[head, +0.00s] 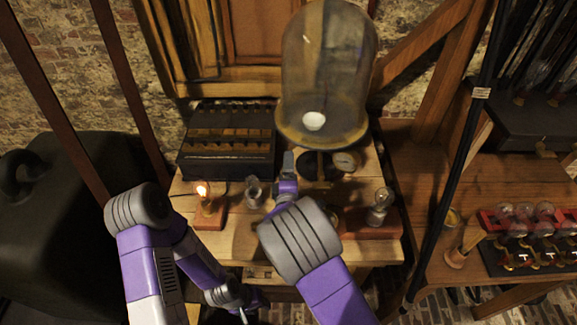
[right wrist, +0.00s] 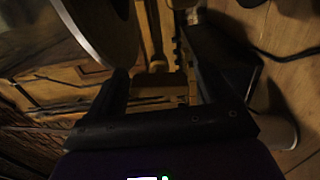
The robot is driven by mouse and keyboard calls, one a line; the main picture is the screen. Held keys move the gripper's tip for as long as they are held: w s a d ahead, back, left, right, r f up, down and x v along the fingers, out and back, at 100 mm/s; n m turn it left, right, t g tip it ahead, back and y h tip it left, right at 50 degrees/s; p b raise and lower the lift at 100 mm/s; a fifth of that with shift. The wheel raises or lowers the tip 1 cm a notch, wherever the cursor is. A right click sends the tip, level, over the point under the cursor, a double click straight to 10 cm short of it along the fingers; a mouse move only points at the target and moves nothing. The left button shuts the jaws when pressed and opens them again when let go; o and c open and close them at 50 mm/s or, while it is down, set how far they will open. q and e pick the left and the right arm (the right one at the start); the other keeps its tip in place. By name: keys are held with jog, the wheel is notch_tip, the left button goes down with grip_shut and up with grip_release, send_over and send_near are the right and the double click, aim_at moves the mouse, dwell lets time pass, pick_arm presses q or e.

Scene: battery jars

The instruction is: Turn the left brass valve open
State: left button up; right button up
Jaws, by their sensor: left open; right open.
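A glass bell jar (head: 328,75) stands on the wooden table, with a round gauge (head: 345,161) at its foot. My right gripper (head: 288,163) is beside the foot of the jar, to its left. In the right wrist view its two dark fingers (right wrist: 159,82) are apart. A yellow, brass-coloured piece (right wrist: 158,84) shows between them, with an upright stem behind it. It looks like a valve part, but I cannot tell whether the fingers touch it. My arm hides much of the valve area in the head view. My left gripper (head: 243,313) is low, at the table's front, only partly visible.
A black battery box (head: 228,150) stands at the back left of the table. A lit bulb on a wooden base (head: 210,217), a small glass jar (head: 254,192) and another bulb (head: 381,198) stand in front. A side bench (head: 440,215) with lamps is at the right.

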jog(key=s, duration=0.6)
jog(key=shift+s, duration=0.35)
jog(key=shift+c, duration=0.2)
